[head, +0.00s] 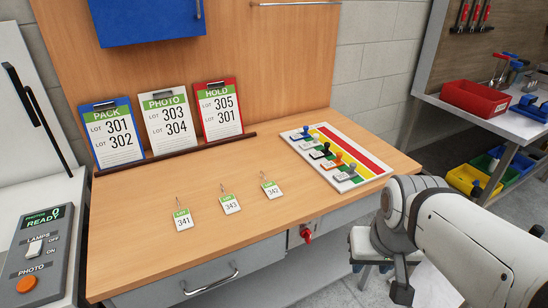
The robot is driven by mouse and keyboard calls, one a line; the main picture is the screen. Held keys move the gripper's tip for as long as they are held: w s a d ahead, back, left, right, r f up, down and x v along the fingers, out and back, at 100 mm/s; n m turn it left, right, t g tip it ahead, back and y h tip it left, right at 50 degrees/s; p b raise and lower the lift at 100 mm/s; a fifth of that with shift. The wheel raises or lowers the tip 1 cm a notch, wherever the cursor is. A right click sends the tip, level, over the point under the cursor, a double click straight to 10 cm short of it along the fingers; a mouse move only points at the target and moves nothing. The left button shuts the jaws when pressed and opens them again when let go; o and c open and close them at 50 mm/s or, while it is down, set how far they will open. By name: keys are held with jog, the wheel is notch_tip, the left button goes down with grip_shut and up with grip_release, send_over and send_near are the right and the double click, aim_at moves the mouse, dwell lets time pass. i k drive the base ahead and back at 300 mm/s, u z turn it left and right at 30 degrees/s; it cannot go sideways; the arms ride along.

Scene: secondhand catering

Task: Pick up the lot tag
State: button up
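Three small white lot tags with green tops and wire loops lie apart on the wooden bench (130,250). Tag 341 (183,222) is leftmost and nearest the front edge, tag 343 (230,206) is in the middle, and tag 342 (271,191) is rightmost. My white arm is at the lower right, well to the right of the tags and touching none of them. A dark part hangs below its joint; I cannot tell whether it belongs to my gripper. No fingertips can be made out.
PACK (118,132), PHOTO (169,123) and HOLD (220,108) clipboards lean at the back behind a dark rail (175,155). A striped board (375,168) with several stamp-like handles lies at right. A switch box (42,245) stands left. The bench around the tags is clear.

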aim_at(272, 190)
jog(key=z, duration=0.1)
jog(key=i, duration=0.9)
jog(key=u, duration=0.1)
